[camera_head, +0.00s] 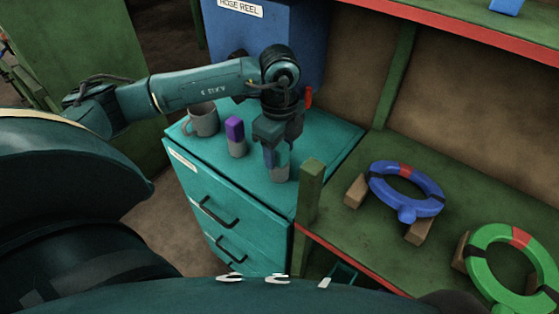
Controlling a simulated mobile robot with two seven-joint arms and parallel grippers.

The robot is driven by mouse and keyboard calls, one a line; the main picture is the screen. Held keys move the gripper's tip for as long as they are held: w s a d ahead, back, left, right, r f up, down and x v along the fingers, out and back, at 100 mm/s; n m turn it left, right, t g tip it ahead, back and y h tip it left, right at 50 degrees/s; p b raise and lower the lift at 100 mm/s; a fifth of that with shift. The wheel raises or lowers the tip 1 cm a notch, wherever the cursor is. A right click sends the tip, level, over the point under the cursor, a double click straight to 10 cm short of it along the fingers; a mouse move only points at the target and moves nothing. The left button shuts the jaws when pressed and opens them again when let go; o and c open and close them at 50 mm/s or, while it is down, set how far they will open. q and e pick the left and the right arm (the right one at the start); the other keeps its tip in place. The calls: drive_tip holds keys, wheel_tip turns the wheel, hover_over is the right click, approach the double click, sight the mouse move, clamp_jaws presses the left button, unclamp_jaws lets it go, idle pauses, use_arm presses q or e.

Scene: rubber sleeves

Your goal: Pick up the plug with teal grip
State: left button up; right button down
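A plug (280,174) with a grey lower body stands upright on the teal cabinet top (326,143). Its upper part is mostly hidden by my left gripper (278,152), which points down over it. A bit of teal shows between the fingers. The fingers are at the plug's grip, one on each side, but I cannot tell whether they press on it. A second plug with a purple grip (234,129) and grey body stands just to the left, apart from the gripper. My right gripper is not in view.
A grey mug (203,119) stands at the cabinet's back left. A small red item (308,97) shows behind the gripper. A blue box labelled hose reel (280,38) stands behind. On the green bench at right lie a blue ring (405,205) and a green ring (480,270) on wooden blocks.

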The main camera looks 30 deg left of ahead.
use_arm(q)
drive_tip(key=c, duration=1.1)
drive_tip(key=shift+o, duration=0.2)
drive_tip(key=shift+r, duration=0.15)
